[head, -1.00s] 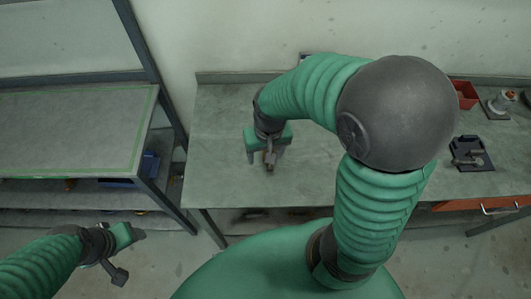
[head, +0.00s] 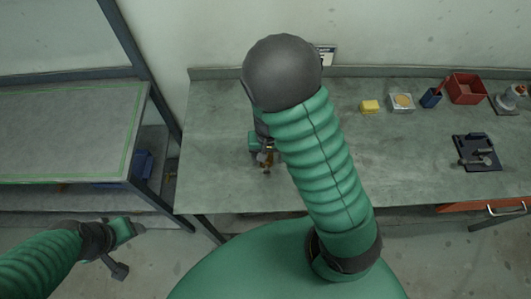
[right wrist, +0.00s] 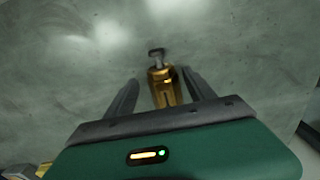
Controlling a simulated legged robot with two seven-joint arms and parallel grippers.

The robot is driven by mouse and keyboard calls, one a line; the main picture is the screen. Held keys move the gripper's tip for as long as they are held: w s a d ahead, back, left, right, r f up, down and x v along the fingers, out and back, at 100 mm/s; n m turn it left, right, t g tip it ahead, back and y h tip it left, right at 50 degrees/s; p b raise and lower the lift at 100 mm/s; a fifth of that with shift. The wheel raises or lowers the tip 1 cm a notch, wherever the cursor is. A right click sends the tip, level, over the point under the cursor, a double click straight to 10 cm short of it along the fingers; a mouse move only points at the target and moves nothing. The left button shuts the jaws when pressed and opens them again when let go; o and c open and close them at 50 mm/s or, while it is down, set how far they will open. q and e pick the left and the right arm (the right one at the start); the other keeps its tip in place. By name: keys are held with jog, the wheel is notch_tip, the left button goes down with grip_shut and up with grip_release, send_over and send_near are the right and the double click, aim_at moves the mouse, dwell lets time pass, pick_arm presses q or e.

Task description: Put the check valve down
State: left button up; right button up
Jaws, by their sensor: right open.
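The brass check valve (right wrist: 163,90) shows in the right wrist view with a grey end pointing away from me. It is on or just above the grey bench top (head: 400,170); I cannot tell which. In the head view the valve (head: 267,160) is small and partly hidden by my right arm. My right gripper (right wrist: 161,78) is open, with one finger on each side of the valve and gaps visible. In the head view my right gripper (head: 264,150) is largely covered by the arm. My left gripper (head: 122,250) is low at the left, away from the bench; its jaws are unclear.
A yellow block (head: 369,106), a small light tray (head: 401,103), a blue cup (head: 431,98) and a red bin (head: 466,88) stand at the back right. A dark fixture (head: 476,153) sits at the right. A shelf unit (head: 60,135) stands left. Bench around the valve is clear.

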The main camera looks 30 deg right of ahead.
jog(key=shift+s+d+f, duration=0.15)
jog(key=shift+d+f, duration=0.05)
jog(key=shift+f, duration=0.25)
jog(key=shift+s+d+f, duration=0.1)
jog(key=shift+d+f, duration=0.05)
jog(key=shift+f, duration=0.25)
jog(key=shift+a, duration=0.25)
jog(key=shift+a+r, duration=0.1)
jog(key=shift+a, duration=0.25)
jog(key=shift+w+a, duration=0.1)
jog(key=shift+a, duration=0.25)
jog(key=shift+c, duration=1.3)
jog(key=shift+w+a+r, duration=0.1)
jog(key=shift+a, duration=0.15)
jog(key=c, duration=0.5)
jog(key=shift+d, duration=0.45)
jog(key=c, duration=0.5)
jog(key=shift+d, duration=0.35)
grip_shut()
pick_arm(q)
jog(key=shift+s+d, duration=0.1)
jog(key=shift+s, duration=0.2)
pick_arm(e)
jog(key=shift+a, duration=0.15)
